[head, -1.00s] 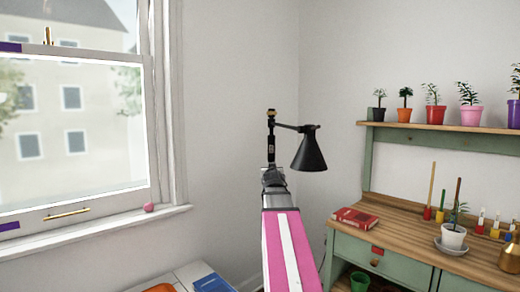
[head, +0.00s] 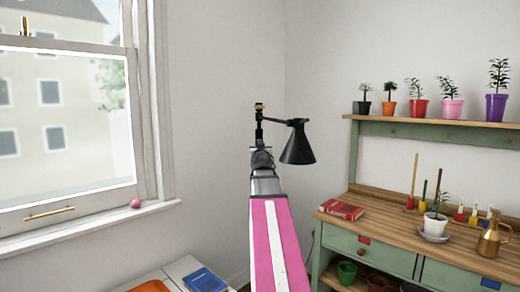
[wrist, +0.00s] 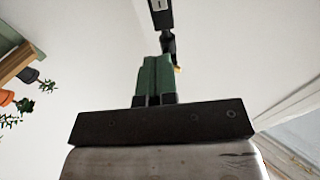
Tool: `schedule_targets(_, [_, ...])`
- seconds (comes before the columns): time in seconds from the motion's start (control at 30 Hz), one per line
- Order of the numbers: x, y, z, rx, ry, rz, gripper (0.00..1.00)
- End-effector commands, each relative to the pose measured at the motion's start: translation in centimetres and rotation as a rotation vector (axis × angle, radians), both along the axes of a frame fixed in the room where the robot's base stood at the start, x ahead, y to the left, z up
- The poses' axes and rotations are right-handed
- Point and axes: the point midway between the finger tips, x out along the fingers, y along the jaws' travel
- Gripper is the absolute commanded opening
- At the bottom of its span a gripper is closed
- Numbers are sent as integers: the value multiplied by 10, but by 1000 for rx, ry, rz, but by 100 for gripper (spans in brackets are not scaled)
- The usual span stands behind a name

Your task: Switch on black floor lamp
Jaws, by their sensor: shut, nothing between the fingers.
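The black floor lamp stands in the room's corner. Its cone shade (head: 298,145) hangs to the right of its upright, which has a brass-coloured top. In the wrist view, which is upside down, the lamp's black upright (wrist: 160,14) with a small pale rectangle enters from the top. My gripper (wrist: 153,62) shows there as two green fingers pressed together, empty. The fingertips overlap the lamp in the picture; I cannot tell whether they touch it. In the head view my arm hides the gripper and the lower lamp.
A green workbench (head: 385,215) with a wooden top stands on the right, holding a red book (head: 341,209) and a brass watering can (head: 493,235). Potted plants line its shelf (head: 440,122). A window (head: 65,130) is on the left, above a low white surface (head: 180,268).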

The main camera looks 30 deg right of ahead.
Motion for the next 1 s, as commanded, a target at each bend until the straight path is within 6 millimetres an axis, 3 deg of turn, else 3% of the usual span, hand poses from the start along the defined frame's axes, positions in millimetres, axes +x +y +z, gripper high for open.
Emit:
schedule_targets(0.6, [98, -47, 15, 0, 1, 0, 0])
schedule_targets(0.8, [114, -55, 18, -1, 0, 1, 0])
schedule_targets(1.0, [114, -55, 18, 0, 0, 1, 0])
